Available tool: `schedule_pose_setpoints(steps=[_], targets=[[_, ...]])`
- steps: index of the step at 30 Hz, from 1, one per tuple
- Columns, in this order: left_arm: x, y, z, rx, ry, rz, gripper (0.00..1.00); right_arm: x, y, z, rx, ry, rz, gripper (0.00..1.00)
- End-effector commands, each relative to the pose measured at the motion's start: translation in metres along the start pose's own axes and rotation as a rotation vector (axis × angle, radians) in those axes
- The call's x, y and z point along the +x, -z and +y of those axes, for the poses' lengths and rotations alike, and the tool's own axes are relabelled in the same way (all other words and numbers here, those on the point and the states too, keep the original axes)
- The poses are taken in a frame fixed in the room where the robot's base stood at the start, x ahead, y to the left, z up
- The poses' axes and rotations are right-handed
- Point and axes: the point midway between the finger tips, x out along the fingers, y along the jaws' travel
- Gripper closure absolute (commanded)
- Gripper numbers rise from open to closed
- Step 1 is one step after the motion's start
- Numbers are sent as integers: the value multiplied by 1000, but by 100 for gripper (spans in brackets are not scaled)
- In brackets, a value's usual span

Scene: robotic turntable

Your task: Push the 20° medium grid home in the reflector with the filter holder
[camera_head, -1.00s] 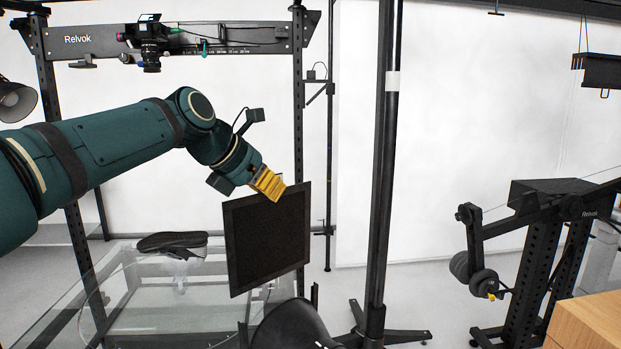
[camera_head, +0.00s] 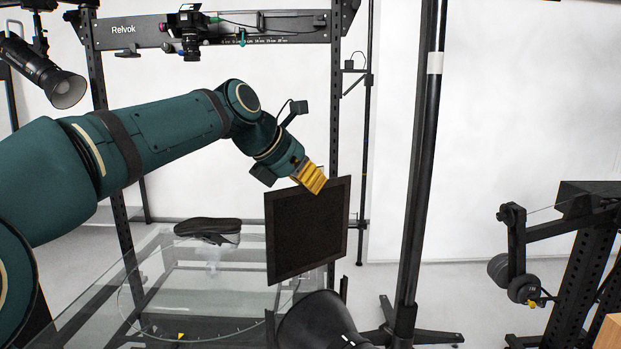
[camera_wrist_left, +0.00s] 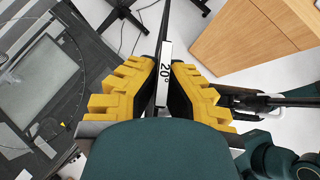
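The 20° medium grid (camera_head: 306,232) is a black square panel, hanging nearly upright in the middle of the head view. My left gripper (camera_head: 315,179) has its yellow fingers shut on the panel's top edge. The left wrist view shows the fingers (camera_wrist_left: 165,75) on both sides of the grid, with a white "20°" label (camera_wrist_left: 165,74) between them. The black reflector (camera_head: 318,325) is below the panel, cut by the picture's bottom edge. Dark holder uprights (camera_head: 343,289) stand at its sides. The panel's lower edge appears above the reflector; I cannot tell whether they touch. My right gripper is not in view.
A glass table (camera_head: 100,300) with a dark shoe (camera_head: 208,230) is behind at left. A black stand pole (camera_head: 420,170) rises right of the panel. A weighted black arm stand (camera_head: 575,250) is at the right. A camera (camera_head: 190,35) hangs from the rack above.

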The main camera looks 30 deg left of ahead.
Motion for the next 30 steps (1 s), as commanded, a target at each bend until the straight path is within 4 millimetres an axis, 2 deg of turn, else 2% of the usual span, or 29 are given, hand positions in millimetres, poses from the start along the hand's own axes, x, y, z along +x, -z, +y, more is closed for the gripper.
schedule_pose_setpoints(steps=[15, 30], targets=[[29, 31, -1, 1, 0, -1, 100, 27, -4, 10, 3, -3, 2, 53], [30, 32, 0, 1, 0, -1, 100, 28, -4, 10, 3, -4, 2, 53]])
